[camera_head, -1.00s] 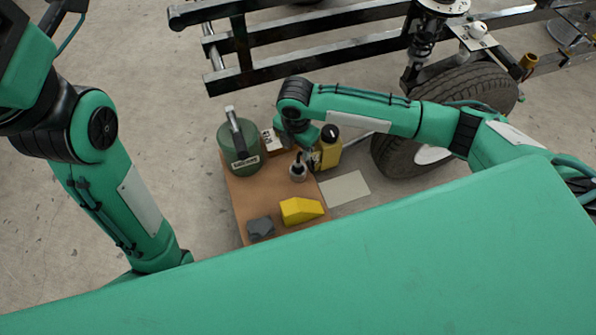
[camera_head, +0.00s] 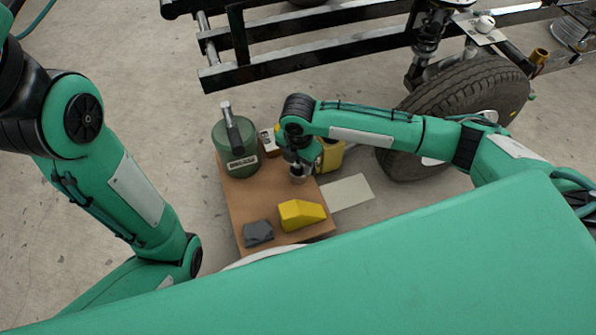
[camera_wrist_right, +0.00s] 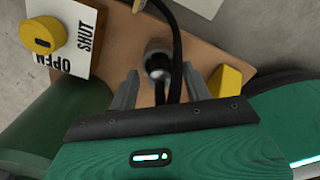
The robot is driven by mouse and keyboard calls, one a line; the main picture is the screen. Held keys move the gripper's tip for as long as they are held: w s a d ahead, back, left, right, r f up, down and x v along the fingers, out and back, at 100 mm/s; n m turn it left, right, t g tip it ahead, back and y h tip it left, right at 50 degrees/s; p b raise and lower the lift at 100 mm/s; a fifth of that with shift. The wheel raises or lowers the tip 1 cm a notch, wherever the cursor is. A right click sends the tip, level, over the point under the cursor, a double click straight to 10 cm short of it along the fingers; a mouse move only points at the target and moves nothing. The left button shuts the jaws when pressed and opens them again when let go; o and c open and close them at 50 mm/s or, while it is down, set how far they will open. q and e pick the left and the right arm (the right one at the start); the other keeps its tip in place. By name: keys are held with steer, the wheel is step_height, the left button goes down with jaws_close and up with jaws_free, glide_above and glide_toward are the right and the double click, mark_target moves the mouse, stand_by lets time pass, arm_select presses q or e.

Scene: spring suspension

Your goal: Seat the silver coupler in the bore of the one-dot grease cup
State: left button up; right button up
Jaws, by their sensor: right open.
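A small silver round piece with a dark hose over it, which looks like the silver coupler (camera_wrist_right: 157,66), stands on the brown bench in the right wrist view. In the head view a silver rim (camera_head: 298,179) shows under my right gripper (camera_head: 298,167). The right gripper is open, its fingers on either side of the silver piece in the right wrist view (camera_wrist_right: 160,74); I cannot tell if they touch it. A brass cup (camera_head: 539,57) sits by the wheel at the upper right; no dots are readable. My left gripper is out of view.
On the bench (camera_head: 245,202) are a green canister (camera_head: 237,160), a yellow wedge (camera_head: 301,214) and a dark grey block (camera_head: 258,232). An OPEN/SHUT plate (camera_wrist_right: 85,45) and a yellow container (camera_head: 330,155) stand close to the right gripper. A tyre (camera_head: 465,105) and black frame are beyond.

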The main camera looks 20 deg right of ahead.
steer(key=shift+r, duration=0.1)
jaws_close()
